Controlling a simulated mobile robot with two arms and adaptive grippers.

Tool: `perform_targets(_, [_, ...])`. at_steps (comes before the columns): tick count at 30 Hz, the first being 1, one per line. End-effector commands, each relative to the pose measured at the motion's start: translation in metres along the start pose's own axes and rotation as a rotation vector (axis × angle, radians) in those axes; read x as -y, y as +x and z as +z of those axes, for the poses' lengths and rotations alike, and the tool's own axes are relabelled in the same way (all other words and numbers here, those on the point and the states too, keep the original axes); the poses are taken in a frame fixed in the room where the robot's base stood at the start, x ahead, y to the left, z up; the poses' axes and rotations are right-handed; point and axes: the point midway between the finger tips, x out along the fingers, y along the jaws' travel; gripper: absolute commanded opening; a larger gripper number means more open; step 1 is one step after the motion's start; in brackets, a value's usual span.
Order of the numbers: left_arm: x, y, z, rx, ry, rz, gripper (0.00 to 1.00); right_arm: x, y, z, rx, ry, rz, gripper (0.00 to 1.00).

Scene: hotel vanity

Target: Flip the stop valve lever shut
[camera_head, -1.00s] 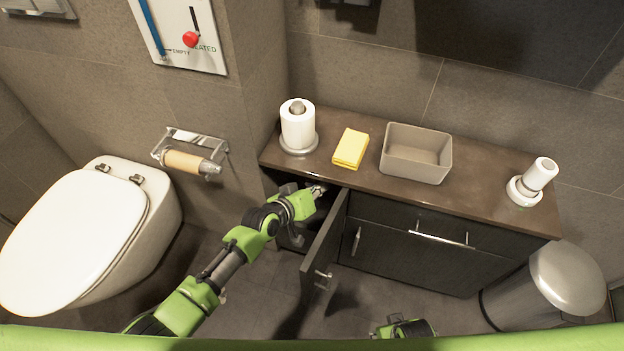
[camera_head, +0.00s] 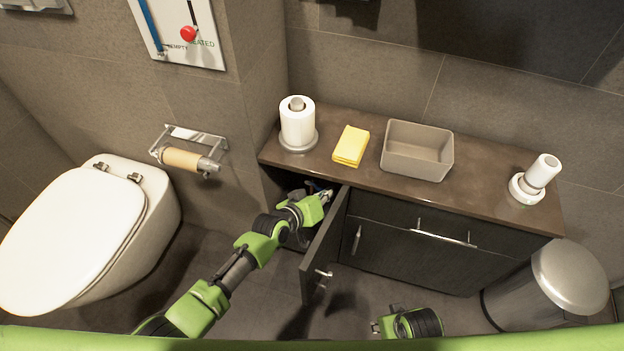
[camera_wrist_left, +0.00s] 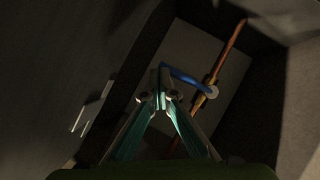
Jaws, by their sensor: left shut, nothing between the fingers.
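The stop valve is inside the open cabinet. In the left wrist view its blue lever (camera_wrist_left: 185,76) reaches left from a round grey pivot (camera_wrist_left: 211,92) on a copper pipe (camera_wrist_left: 230,50), roughly crosswise to the pipe. My left gripper (camera_wrist_left: 160,101) is shut and empty, its tips close by the lever's free end; I cannot tell whether they touch. In the head view the left gripper (camera_head: 325,196) is at the cabinet opening, with a bit of blue just behind it. My right arm's end (camera_head: 408,323) shows low in the head view; its fingers are not clear.
The open cabinet door (camera_head: 325,245) stands close to the right of my left gripper. The counter (camera_head: 470,195) above holds a paper roll (camera_head: 298,125), a yellow cloth (camera_head: 350,147) and a grey bin (camera_head: 417,170). A toilet (camera_head: 75,235) is left, a trash can (camera_head: 535,290) right.

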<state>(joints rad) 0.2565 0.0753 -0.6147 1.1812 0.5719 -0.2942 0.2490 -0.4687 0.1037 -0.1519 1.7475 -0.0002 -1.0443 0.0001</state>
Motion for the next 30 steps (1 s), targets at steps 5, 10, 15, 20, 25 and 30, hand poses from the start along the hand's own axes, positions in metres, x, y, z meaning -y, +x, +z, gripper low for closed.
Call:
perform_targets(5, [0.000,0.000,0.000,0.000,0.000,0.000,0.00,0.000,0.000,0.000,0.000,0.000,0.000,0.40])
perform_targets(10, [0.000,0.000,0.000,0.000,-0.001,0.000,0.00,-0.001,0.000,0.001,0.002,0.000,0.000,0.40])
perform_targets(15, [0.000,-0.007,0.001,0.001,-0.003,0.000,0.00,-0.001,0.001,0.002,0.003,0.000,0.001,0.40])
perform_targets(20, [0.001,-0.026,0.001,0.001,-0.002,0.000,0.00,0.000,0.001,0.001,0.002,0.000,0.000,0.40])
perform_targets(25, [0.001,-0.055,0.001,0.001,-0.001,0.000,0.00,0.000,0.000,0.001,0.002,0.000,0.000,0.40])
perform_targets(30, [0.001,-0.084,0.001,0.001,0.000,0.000,0.00,0.000,0.000,0.001,0.001,0.000,0.000,0.40])
